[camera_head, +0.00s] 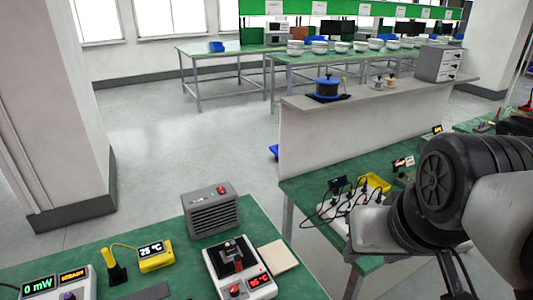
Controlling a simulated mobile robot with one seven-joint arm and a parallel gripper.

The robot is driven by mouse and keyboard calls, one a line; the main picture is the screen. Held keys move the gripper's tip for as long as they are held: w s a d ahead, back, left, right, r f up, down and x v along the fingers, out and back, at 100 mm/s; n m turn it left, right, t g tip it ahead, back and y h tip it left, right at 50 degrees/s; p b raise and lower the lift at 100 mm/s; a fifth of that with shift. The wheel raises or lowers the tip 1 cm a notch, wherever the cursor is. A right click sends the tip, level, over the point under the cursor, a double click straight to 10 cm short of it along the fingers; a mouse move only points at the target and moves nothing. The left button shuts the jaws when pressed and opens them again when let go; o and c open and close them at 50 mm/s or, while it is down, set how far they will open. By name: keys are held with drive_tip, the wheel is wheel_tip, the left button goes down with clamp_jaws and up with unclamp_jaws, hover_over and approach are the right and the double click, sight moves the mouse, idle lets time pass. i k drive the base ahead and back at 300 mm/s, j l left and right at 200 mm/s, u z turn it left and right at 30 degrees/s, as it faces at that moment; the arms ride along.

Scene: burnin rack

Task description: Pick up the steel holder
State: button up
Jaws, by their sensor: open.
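I cannot clearly make out a steel holder. A small dark block with a metallic top (233,251) sits on a white device (214,259) with a red display on the green bench; I cannot tell whether it is the holder. My arm enters from the right, with a black joint (438,185) over the right-hand bench. No gripper fingers show, and the arm hides part of that bench.
The near green bench (180,222) also carries a grey vented box (210,213), a yellow thermometer (155,257), a beige pad (278,256) and a power meter (57,284). A pillar (60,110) stands left. Open floor lies between.

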sight(237, 258)
drive_tip(key=j+u, duration=0.15)
drive_tip(key=u, duration=0.2)
drive_tip(key=j+u, duration=0.1)
drive_tip(key=u, duration=0.25)
drive_tip(key=j+u, duration=0.1)
drive_tip(key=u, duration=0.25)
drive_tip(key=i, duration=0.05)
